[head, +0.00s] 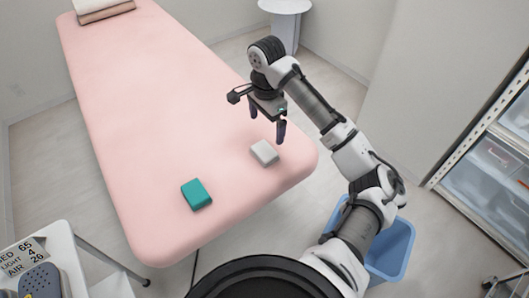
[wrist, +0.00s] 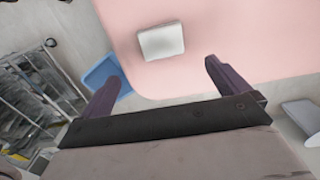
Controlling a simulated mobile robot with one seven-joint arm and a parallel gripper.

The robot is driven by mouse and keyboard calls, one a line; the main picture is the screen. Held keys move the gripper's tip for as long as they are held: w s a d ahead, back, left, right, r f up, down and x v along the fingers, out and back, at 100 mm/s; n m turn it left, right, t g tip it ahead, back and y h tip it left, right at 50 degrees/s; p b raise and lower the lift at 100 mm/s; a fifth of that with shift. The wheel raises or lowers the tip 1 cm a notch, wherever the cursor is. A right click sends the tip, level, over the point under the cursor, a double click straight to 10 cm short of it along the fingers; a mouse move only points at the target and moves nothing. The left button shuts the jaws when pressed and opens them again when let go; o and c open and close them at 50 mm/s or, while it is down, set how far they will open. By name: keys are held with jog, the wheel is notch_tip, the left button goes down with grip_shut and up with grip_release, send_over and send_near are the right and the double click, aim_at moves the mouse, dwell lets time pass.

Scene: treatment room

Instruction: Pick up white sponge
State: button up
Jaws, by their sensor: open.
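The white sponge (head: 264,152) is a small block lying flat on the pink treatment bed (head: 150,110), near its front right corner. In the wrist view the sponge (wrist: 161,41) lies beyond the fingertips, between their lines and apart from them. My gripper (head: 267,122) is open and empty. It hangs above the bed just behind the sponge in the head view, with its fingers pointing down. Both fingers also show in the wrist view (wrist: 160,75).
A teal sponge-like block (head: 196,194) lies on the bed to the left of the white sponge. A blue bin (head: 394,250) stands on the floor off the bed's right corner. Folded towels (head: 103,10) lie at the far end. A shelf rack (head: 500,150) stands at right.

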send_over(263, 151)
jog(key=f, duration=0.6)
jog(key=shift+w+d+b, duration=0.2)
jog(key=shift+d+b, duration=0.1)
jog(key=shift+d, duration=0.05)
jog(key=shift+s+a+f, duration=0.1)
jog(key=shift+a+f, duration=0.1)
jog(key=shift+f, duration=1.05)
jog(key=shift+s+a+f, duration=0.1)
jog(key=shift+a+f, duration=0.05)
jog(key=shift+f, duration=1.1)
jog(key=c, duration=1)
jog(key=shift+r, duration=0.15)
